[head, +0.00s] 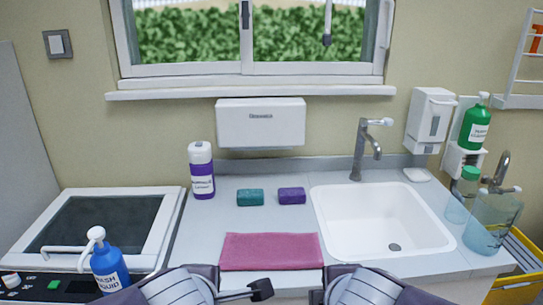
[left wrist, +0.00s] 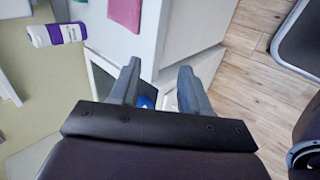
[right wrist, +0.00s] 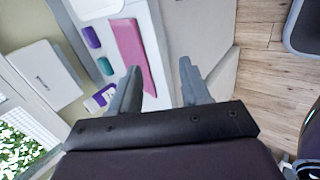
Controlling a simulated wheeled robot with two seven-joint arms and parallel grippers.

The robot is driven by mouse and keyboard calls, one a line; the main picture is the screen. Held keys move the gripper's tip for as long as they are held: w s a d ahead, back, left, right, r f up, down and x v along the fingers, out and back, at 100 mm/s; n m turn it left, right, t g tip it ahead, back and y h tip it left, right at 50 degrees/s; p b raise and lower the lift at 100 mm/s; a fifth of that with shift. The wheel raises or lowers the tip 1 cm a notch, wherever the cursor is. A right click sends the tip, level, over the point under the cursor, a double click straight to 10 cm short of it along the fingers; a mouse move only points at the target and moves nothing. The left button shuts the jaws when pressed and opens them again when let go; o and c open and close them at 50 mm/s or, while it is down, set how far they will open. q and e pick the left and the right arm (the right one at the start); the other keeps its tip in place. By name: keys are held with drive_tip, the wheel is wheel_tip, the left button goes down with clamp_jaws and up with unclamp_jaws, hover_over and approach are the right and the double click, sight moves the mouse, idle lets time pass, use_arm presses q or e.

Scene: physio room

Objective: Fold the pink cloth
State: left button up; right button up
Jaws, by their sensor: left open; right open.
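The pink cloth (head: 271,251) lies flat on the grey counter, near its front edge and left of the sink. It looks like a wide rectangle. It also shows at the top of the left wrist view (left wrist: 125,12) and in the right wrist view (right wrist: 132,55). My left gripper (left wrist: 158,75) is open and empty, apart from the cloth. My right gripper (right wrist: 160,72) is open and empty, also apart from the cloth. In the head view my arms come in at the bottom edge, in front of the counter.
Behind the cloth lie a teal sponge (head: 250,197) and a purple sponge (head: 292,195). A purple-labelled bottle (head: 202,180) stands back left. The white sink (head: 380,205) is to the right. A blue pump bottle (head: 107,268) stands front left. The counter around the cloth is clear.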

use_arm(q)
drive_tip(key=s+a+f+m+g, duration=0.3)
drive_tip(key=a+f+m, duration=0.1)
drive_tip(key=f+m, duration=0.5)
drive_tip(key=s+a+f+m+g, duration=0.3)
drive_tip(key=a+f+m+g, duration=0.15)
drive_tip(key=f+m, duration=0.45)
use_arm(e)
drive_tip(key=s+d+f+m+g, duration=0.3)
drive_tip(key=d+f+m, duration=0.1)
drive_tip(key=f+m, duration=0.5)
drive_tip(key=s+d+f+m+g, duration=0.3)
drive_tip(key=d+f+m+g, duration=0.15)
drive_tip(key=f+m, duration=0.45)
use_arm(q)
wheel_tip(320, 180, up, 14)
drive_tip(key=p, duration=1.3)
drive_tip(key=shift+w+t, duration=0.3)
drive_tip(key=shift+t, duration=0.15)
use_arm(e)
wheel_tip(320, 180, up, 14)
drive_tip(key=shift+w+t, duration=0.3)
drive_tip(key=shift+t, duration=0.15)
